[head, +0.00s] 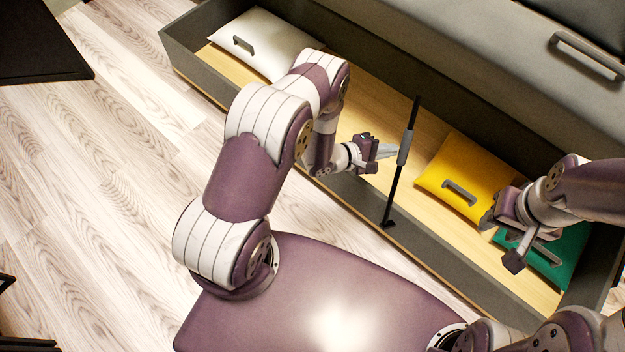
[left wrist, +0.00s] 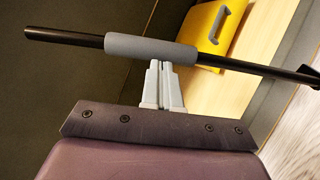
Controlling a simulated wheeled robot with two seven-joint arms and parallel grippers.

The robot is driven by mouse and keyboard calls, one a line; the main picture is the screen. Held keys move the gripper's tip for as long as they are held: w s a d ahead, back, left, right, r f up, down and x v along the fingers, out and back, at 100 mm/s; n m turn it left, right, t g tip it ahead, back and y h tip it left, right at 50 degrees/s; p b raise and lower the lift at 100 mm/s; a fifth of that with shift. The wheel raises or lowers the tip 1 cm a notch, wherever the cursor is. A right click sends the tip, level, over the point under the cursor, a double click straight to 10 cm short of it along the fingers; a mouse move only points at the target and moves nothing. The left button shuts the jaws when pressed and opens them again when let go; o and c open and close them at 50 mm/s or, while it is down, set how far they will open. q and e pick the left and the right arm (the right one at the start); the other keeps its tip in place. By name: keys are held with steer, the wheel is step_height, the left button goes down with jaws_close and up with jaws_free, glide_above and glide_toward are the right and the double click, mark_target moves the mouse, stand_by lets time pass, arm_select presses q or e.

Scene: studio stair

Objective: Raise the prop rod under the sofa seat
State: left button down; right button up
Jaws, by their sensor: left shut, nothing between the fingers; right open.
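The prop rod (head: 396,186) is a thin black rod with a grey sleeve (head: 405,148). Its lower end is at the front wall of the sofa's storage box and it stands raised, leaning slightly. I cannot tell whether its top touches the sofa seat (head: 500,60), a grey panel with a handle at the upper right. My left gripper (head: 388,150) is shut and empty, its fingertips at the sleeve. In the left wrist view the closed fingertips (left wrist: 160,64) meet the lower edge of the sleeve (left wrist: 150,48), not around it. My right gripper (head: 502,240) is open above the green cushion.
The storage box (head: 455,268) holds a white cushion (head: 265,42), a yellow cushion (head: 470,170) and a green cushion (head: 565,258), each with a grey handle. A dark object (head: 40,45) lies at the upper left.

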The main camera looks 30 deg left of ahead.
arm_select(q)
steer(key=d+m, duration=0.1)
steer(key=d+r+p, duration=0.1)
steer(key=d, duration=0.1)
steer(key=d+m+g+p, duration=0.1)
steer(key=d, duration=0.1)
steer(key=shift+s+d+r+m+y, duration=0.2)
steer(key=shift+s+r+m+y, duration=0.1)
steer(key=shift+s, duration=0.05)
steer(key=shift+s+d+m+g+p, duration=0.2)
steer(key=shift+d+m+g+p, duration=0.25)
steer(key=shift+d, duration=0.65)
steer(key=shift+r, duration=0.1)
